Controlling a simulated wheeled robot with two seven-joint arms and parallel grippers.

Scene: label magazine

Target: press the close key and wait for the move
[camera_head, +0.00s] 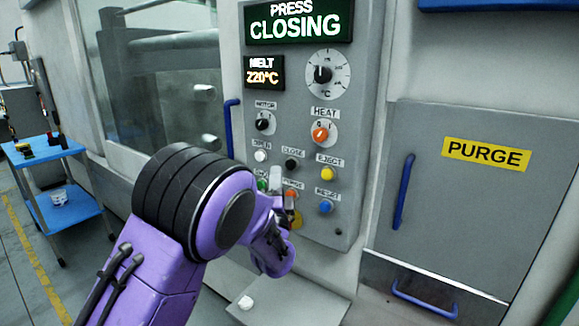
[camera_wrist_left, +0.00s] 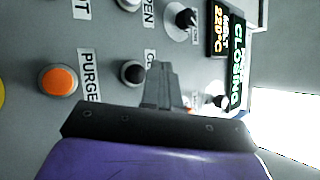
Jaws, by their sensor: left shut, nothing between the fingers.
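The control panel's display (camera_head: 294,22) reads PRESS CLOSING in the head view. The black close key (camera_head: 291,164) sits under its CLOSE label, between the white open key (camera_head: 260,156) and the yellow eject key (camera_head: 328,173). My left gripper (camera_head: 275,176) is shut and empty, just below and left of the close key. In the left wrist view the close key (camera_wrist_left: 132,73) shows beside the shut fingertips (camera_wrist_left: 160,72), which hide part of its label. I see a gap in the picture, but cannot tell the fingertips' distance from the panel. My right gripper is out of view.
The melt display (camera_head: 264,73) reads 220°C. The orange purge key (camera_wrist_left: 58,80) and blue reset key (camera_head: 325,206) are close by. A PURGE door with a blue handle (camera_head: 403,192) is to the right. A blue cart (camera_head: 45,152) stands far left.

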